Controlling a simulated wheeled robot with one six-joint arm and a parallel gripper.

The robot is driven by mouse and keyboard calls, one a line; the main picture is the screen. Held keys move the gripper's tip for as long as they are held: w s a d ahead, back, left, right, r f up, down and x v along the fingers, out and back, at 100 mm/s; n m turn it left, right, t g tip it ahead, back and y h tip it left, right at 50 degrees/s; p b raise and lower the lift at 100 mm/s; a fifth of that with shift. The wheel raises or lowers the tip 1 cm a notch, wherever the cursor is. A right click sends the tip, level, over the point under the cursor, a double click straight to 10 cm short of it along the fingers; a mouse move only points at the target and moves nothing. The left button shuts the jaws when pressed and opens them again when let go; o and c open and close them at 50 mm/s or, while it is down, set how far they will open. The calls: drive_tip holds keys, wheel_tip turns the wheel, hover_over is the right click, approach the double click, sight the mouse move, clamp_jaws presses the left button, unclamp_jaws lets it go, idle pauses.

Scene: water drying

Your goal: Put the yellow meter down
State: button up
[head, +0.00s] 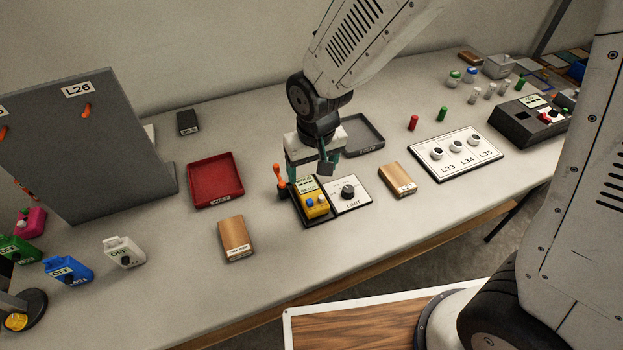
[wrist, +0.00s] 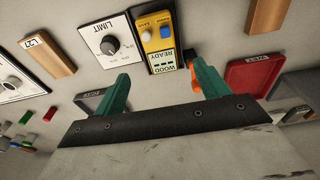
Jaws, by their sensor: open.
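The yellow meter (head: 312,201) lies in a black holder beside the white LIMIT dial panel (head: 350,193), near the middle of the table. In the wrist view the yellow meter (wrist: 157,37) shows a small display reading WOOD READY, with a blue and a white button. My gripper (head: 310,166) is above and just behind the meter. In the wrist view my gripper (wrist: 162,88) has its two green fingers spread wide with nothing between them. An orange-tipped probe (head: 280,178) stands at the left edge of the holder.
A red tray (head: 215,180) is to the left and a grey tray (head: 362,135) behind. Wooden blocks lie at front left (head: 236,239) and right (head: 397,180). A grey upright board (head: 90,145) stands at far left. The table's front middle is clear.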

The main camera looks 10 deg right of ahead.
drive_tip(key=s+d+r+m, duration=0.1)
drive_tip(key=s+d+r, duration=0.1)
drive_tip(key=d+r, duration=0.65)
drive_tip(key=s+d+r+m, duration=0.1)
drive_tip(key=s+d+r, duration=0.5)
drive_tip(key=s, duration=0.2)
drive_tip(key=s+d+r+m, duration=0.1)
drive_tip(key=s+d+r, duration=0.5)
drive_tip(key=s, duration=0.2)
drive_tip(key=shift+s, duration=0.25)
idle(1.7)
